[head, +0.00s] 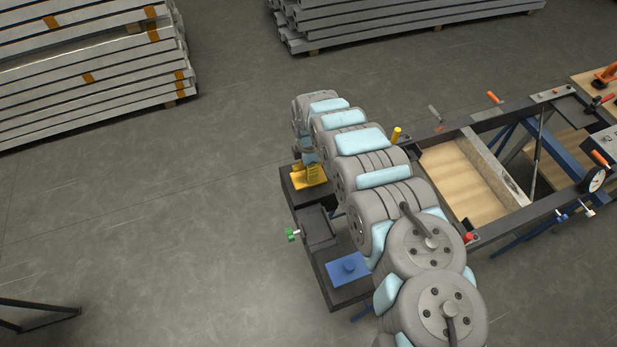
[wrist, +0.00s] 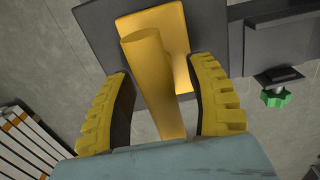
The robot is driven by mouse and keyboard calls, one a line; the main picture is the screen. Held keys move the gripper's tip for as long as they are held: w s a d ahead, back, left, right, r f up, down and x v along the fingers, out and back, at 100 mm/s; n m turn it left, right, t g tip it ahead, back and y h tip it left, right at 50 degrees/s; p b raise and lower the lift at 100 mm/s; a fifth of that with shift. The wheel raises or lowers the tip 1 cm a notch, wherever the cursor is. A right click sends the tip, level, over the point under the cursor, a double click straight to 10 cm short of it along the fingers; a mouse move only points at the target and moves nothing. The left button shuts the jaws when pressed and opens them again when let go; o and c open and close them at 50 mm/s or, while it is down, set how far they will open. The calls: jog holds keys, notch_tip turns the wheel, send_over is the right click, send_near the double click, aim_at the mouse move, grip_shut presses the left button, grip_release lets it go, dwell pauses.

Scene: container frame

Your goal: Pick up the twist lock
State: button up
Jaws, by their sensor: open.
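The yellow twist lock has a flat plate and an upright post. In the wrist view its post (wrist: 150,75) stands between the fingers of my gripper (wrist: 160,72). The fingers are open, one on each side, with a visible gap to the post at left and right. In the head view the twist lock (head: 303,183) sits on a dark block at the far end of the frame, with my gripper (head: 313,167) right over it. My arm and fingers hide part of it there.
A blue piece with a round knob (head: 348,268) sits on the nearer dark block. A green knob (head: 292,234) sticks out left between the blocks and also shows in the wrist view (wrist: 277,97). The frame (head: 480,240) with a wooden-floored bay lies right.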

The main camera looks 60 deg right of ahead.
jog(key=shift+s+a+f, duration=0.1)
jog(key=shift+f, duration=0.45)
grip_shut()
jog(key=shift+r, duration=0.1)
jog(key=shift+r, duration=0.2)
jog(key=shift+r+p, duration=0.35)
jog(key=shift+r, duration=4.4)
